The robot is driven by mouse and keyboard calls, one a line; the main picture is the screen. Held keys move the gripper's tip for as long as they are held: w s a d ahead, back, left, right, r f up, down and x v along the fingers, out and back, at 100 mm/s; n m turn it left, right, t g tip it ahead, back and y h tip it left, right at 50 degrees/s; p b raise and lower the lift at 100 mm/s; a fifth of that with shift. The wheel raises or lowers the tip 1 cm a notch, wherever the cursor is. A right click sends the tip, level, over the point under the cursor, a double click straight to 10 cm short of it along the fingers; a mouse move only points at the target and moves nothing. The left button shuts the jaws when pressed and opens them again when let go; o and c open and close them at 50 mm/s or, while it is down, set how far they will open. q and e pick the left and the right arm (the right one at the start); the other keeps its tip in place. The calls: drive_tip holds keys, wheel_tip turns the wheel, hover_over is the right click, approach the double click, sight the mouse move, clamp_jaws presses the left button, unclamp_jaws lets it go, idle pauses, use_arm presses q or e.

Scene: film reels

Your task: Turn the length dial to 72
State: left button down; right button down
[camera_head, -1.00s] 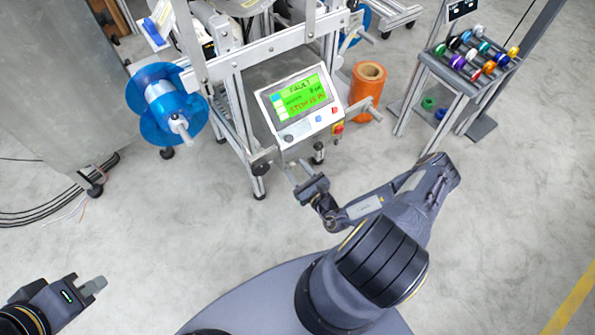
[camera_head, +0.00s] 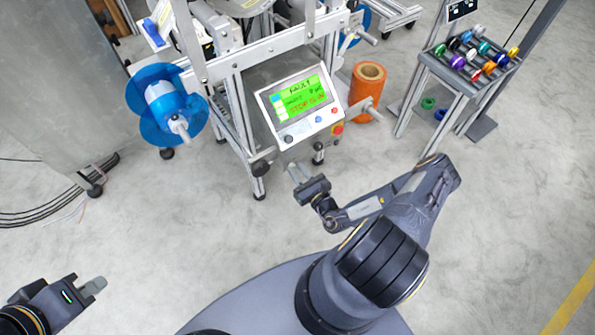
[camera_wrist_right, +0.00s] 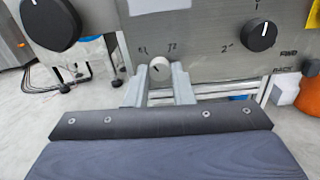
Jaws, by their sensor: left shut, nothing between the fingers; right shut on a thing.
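In the right wrist view a small pale round dial (camera_wrist_right: 160,68) with a dark pointer line sits on a grey metal panel (camera_wrist_right: 205,60). Its pointer slants to the upper left. Small handwritten marks stand above it; the right one looks like 72, the left one is hard to read. My right gripper (camera_wrist_right: 160,84) is shut on this dial, one finger on each side. In the head view my right gripper (camera_head: 297,172) is at the front below the console, and the dial is hidden. My left gripper (camera_head: 98,286) is shut and empty at the lower left, far from the machine.
The wrist view shows black knobs (camera_wrist_right: 261,35) and (camera_wrist_right: 50,22) on either side of the dial. A blue reel (camera_head: 162,103), an orange roll (camera_head: 367,90) and a spool rack (camera_head: 468,62) stand around; the front floor is clear.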

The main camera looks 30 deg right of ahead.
drive_tip(key=m, duration=0.3)
drive_tip(key=shift+m, duration=0.3)
drive_tip(key=m, duration=0.3)
drive_tip(key=shift+m, duration=0.3)
drive_tip(key=m+b, duration=0.1)
drive_tip(key=m, duration=0.5)
drive_tip(key=shift+m, duration=0.3)
drive_tip(key=c, duration=1.3)
unclamp_jaws()
drive_tip(key=shift+o, duration=0.2)
drive_tip(key=shift+s, duration=0.1)
drive_tip(key=s, duration=0.7)
drive_tip(key=shift+s+d, duration=0.25)
drive_tip(key=shift+s, duration=0.05)
